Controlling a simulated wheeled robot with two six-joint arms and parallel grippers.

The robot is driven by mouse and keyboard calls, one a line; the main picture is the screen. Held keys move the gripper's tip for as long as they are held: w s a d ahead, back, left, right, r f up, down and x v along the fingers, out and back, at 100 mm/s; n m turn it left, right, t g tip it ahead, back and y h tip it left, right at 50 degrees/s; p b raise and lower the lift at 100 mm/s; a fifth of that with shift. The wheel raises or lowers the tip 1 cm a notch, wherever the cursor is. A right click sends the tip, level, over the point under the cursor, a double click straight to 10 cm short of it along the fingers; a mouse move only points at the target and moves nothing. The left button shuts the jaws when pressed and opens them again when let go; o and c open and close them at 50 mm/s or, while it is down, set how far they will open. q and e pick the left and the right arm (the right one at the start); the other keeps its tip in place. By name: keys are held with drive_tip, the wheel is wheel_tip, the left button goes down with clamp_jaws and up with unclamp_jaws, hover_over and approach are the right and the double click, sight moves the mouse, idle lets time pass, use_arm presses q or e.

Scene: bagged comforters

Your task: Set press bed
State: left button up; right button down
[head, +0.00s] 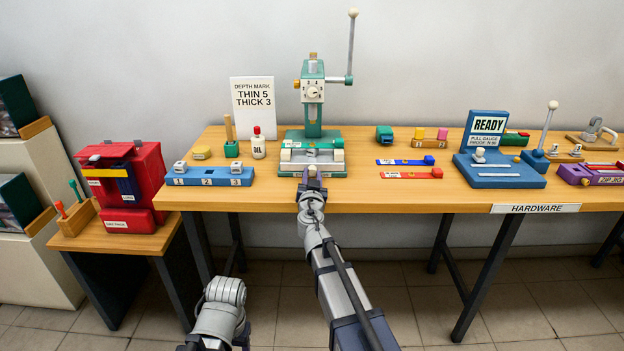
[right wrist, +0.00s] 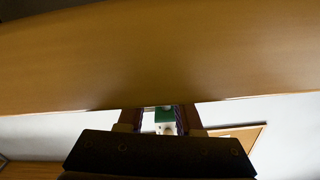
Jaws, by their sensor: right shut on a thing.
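The green press (head: 312,115) stands upright on the wooden bench, with a white dial and a long lever (head: 351,50) raised at its right. Its low green and white bed (head: 295,157) lies at its foot. My right gripper (head: 312,178) is at the bench's front edge, just before the bed, shut on a small pale knob (head: 312,169) there. In the right wrist view, a green and white piece (right wrist: 164,120) shows between the fingers; most of it is hidden. My left arm shows at the bottom, but its gripper cannot be made out.
A card (head: 252,107) reads "DEPTH MARK THIN 5 THICK 3". A blue numbered block (head: 209,177) lies left of the press. Blue (head: 405,162) and red (head: 411,175) strips lie right, before a blue "READY" stand (head: 500,175). A red machine (head: 125,185) stands on a lower left table.

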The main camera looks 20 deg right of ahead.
drive_tip(key=x, duration=0.2)
drive_tip(key=shift+w, duration=0.35)
drive_tip(key=shift+s, duration=0.15)
drive_tip(key=c, duration=0.6)
unclamp_jaws()
drive_tip(key=shift+v, duration=3.9)
drive_tip(key=shift+o, duration=0.2)
